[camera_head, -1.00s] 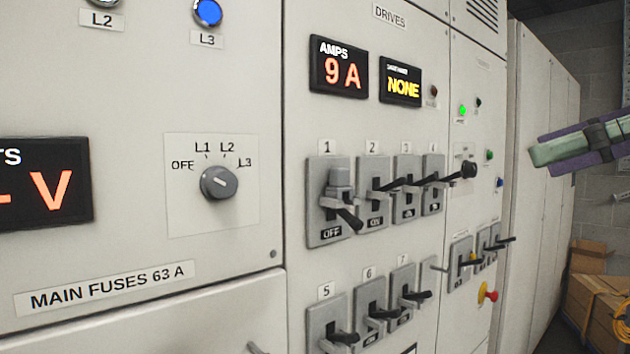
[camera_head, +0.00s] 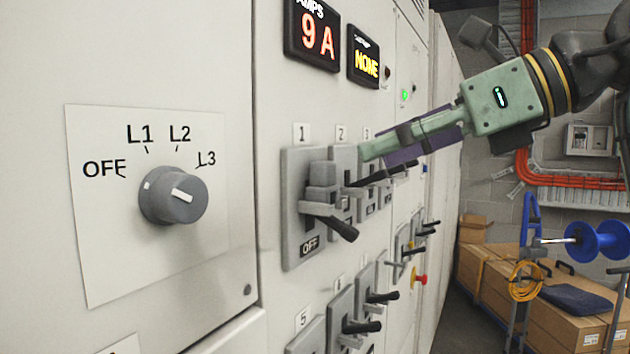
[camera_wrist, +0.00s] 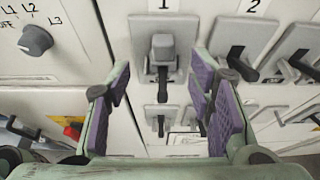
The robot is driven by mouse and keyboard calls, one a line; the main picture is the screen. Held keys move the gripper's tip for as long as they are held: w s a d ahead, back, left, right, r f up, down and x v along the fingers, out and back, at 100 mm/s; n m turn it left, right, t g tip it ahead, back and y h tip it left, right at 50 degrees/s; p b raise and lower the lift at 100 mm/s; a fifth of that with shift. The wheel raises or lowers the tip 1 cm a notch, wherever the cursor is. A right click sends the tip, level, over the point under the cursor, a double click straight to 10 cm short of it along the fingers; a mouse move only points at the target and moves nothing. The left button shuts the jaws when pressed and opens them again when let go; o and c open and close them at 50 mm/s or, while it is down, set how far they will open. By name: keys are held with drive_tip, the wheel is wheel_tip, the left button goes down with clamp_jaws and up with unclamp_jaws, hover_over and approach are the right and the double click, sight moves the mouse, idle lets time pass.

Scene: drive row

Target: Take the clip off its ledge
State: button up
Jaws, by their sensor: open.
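The clip looks to be the grey block (camera_head: 322,174) on the upper part of switch 1, above its black handle. In the wrist view the grey block (camera_wrist: 163,48) is near the top centre, in front of the plate of switch 1. The black handle (camera_head: 338,226) points down, by an OFF label. My gripper (camera_head: 372,152) is open and empty, with purple pads, coming in from the right and apart from the block. In the wrist view its fingertips (camera_wrist: 162,72) stand to either side of the block's line. The ledge itself is hard to make out.
Switch 2 and its black handle (camera_wrist: 240,64) lie close by the right finger. A lower row of switches (camera_head: 352,325) also juts out. A selector knob (camera_head: 174,195) is on the left panel.

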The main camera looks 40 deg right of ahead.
sight(332, 163)
drive_tip(key=shift+r+p+x, duration=0.15)
drive_tip(key=shift+p+x, duration=0.3)
drive_tip(key=shift+x, duration=1.35)
drive_tip(key=shift+r+p+x, duration=0.15)
drive_tip(key=shift+p+x, duration=0.3)
drive_tip(key=shift+x, duration=1.4)
drive_tip(key=shift+w+d, duration=0.15)
drive_tip(key=shift+c, duration=0.4)
clamp_jaws()
